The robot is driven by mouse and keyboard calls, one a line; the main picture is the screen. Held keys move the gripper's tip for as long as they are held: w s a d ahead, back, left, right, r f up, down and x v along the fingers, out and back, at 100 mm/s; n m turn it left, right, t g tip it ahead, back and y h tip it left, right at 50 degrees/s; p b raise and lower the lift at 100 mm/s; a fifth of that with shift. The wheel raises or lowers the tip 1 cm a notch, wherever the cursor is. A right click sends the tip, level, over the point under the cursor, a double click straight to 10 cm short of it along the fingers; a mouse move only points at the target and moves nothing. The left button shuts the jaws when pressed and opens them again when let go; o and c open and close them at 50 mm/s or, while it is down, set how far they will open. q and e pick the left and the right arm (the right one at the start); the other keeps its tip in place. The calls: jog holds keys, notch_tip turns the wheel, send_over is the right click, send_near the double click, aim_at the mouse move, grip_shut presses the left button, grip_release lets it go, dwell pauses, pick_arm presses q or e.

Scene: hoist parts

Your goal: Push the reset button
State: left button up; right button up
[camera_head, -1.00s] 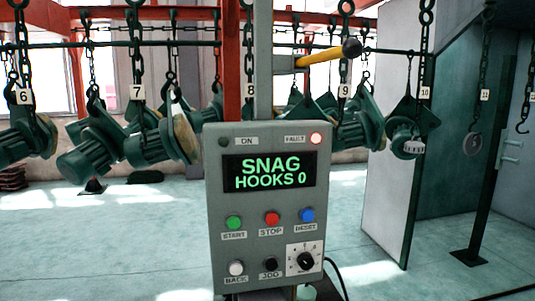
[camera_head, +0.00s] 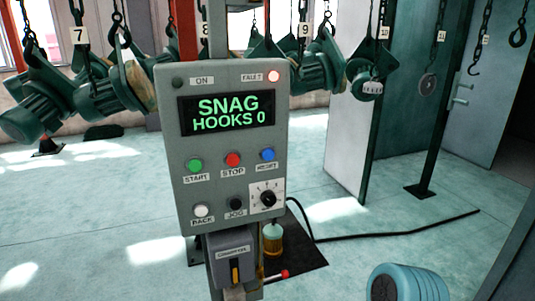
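The blue reset button (camera_head: 267,155) sits at the right of the upper button row on the grey control panel (camera_head: 184,140), above a label reading RESET. A green start button (camera_head: 195,166) and a red stop button (camera_head: 233,160) are in the same row. The panel's display (camera_head: 228,113) reads "SNAG HOOKS 0" in green. The fault lamp (camera_head: 274,76) is lit pale red, and the ON lamp (camera_head: 178,84) is dark. Neither of my grippers is in the head view.
Below are a white back button (camera_head: 202,211), a black jog button (camera_head: 236,204) and a rotary knob (camera_head: 268,198). Green hoist parts (camera_head: 108,98) hang behind on numbered chains. A blue ribbed object (camera_head: 408,284) is at the lower right. A black cable (camera_head: 400,234) crosses the floor.

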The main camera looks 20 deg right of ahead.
dwell(0.3)
grip_shut()
dwell(1.6)
